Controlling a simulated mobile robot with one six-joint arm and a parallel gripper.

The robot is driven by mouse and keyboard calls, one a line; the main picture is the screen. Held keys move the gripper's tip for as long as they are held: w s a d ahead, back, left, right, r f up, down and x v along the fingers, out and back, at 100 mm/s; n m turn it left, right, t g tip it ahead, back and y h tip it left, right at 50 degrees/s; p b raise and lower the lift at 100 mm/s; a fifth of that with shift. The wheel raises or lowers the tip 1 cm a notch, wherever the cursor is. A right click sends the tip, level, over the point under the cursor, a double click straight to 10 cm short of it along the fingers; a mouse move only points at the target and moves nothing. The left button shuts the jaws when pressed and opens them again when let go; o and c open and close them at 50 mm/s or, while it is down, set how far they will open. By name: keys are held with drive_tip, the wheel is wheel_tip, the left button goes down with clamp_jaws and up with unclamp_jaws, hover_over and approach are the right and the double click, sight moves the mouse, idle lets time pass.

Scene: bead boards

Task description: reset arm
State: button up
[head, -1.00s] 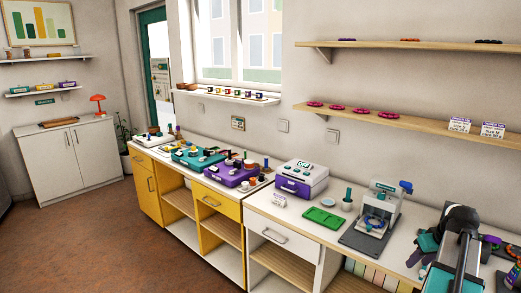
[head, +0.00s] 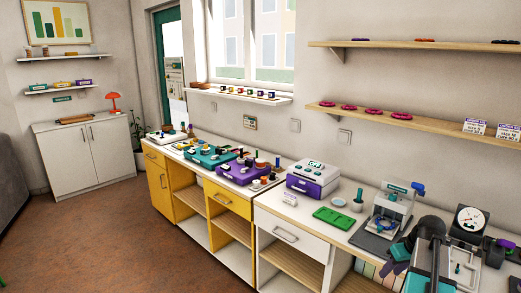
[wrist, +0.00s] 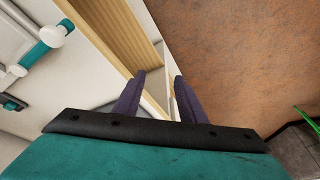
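My gripper (wrist: 159,76) shows in the wrist view with two dark purple fingers apart and nothing between them. It points down past the edge of a wooden shelf board (wrist: 105,32) toward the brown floor (wrist: 240,60). In the head view my arm (head: 428,262) is at the lower right, folded in front of the white counter.
A press-like stand (head: 388,212), a dial gauge (head: 469,222), a green tray (head: 334,218) and a purple-and-white machine (head: 313,178) stand on the counter near my arm. The floor (head: 120,245) at left is clear.

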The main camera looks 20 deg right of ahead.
drive_tip(key=w+a+f+n+g+y, duration=0.2)
drive_tip(key=w+a+f+n, duration=0.15)
drive_tip(key=a+f, duration=1.25)
drive_tip(key=s+a+f+g, duration=0.2)
drive_tip(key=a+f, duration=0.3)
drive_tip(key=a, duration=0.3)
drive_tip(key=s+a+f+g, duration=0.1)
drive_tip(key=s+a+f, duration=0.1)
drive_tip(key=a+f, duration=0.45)
drive_tip(key=s+a+f+n+g, duration=0.1)
drive_tip(key=s+a+f+g, duration=0.1)
drive_tip(key=s+a+f, duration=0.3)
drive_tip(key=s+a+f+g, duration=0.1)
drive_tip(key=s+a+f, duration=0.3)
drive_tip(key=s+a, duration=0.35)
drive_tip(key=s+a+f+m+g+h, duration=0.1)
drive_tip(key=s+f+m+h, duration=0.1)
drive_tip(key=s, duration=0.9)
drive_tip(key=shift+a+f+m, duration=0.35)
drive_tip(key=shift+f+m, duration=0.5)
drive_tip(key=shift+f, duration=0.45)
drive_tip(key=shift+d, duration=0.1)
